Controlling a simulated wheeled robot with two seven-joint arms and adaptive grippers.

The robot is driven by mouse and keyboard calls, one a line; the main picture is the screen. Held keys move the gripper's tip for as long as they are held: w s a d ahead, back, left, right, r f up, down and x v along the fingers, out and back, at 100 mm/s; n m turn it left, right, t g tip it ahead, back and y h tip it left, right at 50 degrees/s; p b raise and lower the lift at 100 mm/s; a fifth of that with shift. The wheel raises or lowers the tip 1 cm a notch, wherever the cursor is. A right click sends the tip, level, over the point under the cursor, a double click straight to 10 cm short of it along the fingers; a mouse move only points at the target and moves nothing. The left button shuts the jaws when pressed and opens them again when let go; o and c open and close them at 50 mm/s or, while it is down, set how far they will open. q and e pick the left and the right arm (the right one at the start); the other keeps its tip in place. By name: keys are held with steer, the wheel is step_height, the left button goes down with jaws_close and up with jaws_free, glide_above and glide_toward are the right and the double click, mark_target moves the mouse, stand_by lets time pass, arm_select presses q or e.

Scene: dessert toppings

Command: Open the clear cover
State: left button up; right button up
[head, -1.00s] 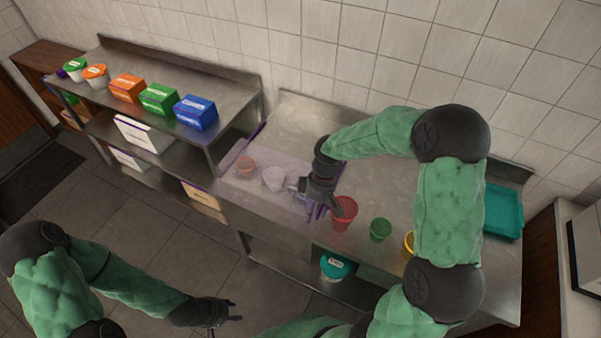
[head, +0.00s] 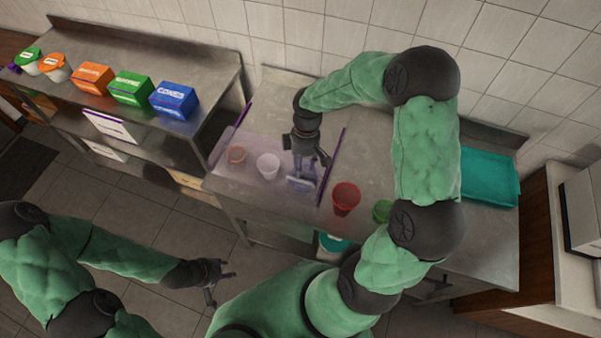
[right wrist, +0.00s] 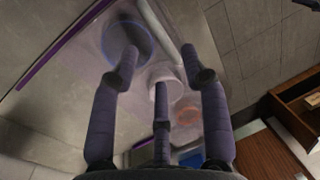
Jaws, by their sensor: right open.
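The clear cover (head: 332,165) is a see-through sheet with purple edge strips, lying over the left part of the metal counter. An orange cup (head: 236,155), a white cup (head: 268,165) and a blue-rimmed clear container (head: 302,180) show through it. My right gripper (head: 313,163) is open above the cover, just left of its right purple strip, near the blue-rimmed container. In the right wrist view its spread fingers (right wrist: 160,60) hold nothing; whether they touch the cover I cannot tell. My left gripper (head: 220,283) is open and empty, low over the floor in front of the counter.
A red cup (head: 346,198) and a green cup (head: 382,211) stand right of the cover, the green one partly behind my right arm. A teal tray (head: 490,178) lies at the counter's right end. Boxes, including a blue one (head: 174,100), stand on the left shelf.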

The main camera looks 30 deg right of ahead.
steer(key=shift+s+a+f, duration=0.1)
steer(key=shift+a+f, duration=0.05)
steer(key=shift+f, duration=0.7)
steer(key=shift+s+a+f, duration=0.1)
steer(key=shift+f, duration=0.7)
steer(key=shift+s+a+f, duration=0.1)
steer(key=shift+a+f, duration=0.05)
steer(key=shift+f, duration=0.7)
jaws_close()
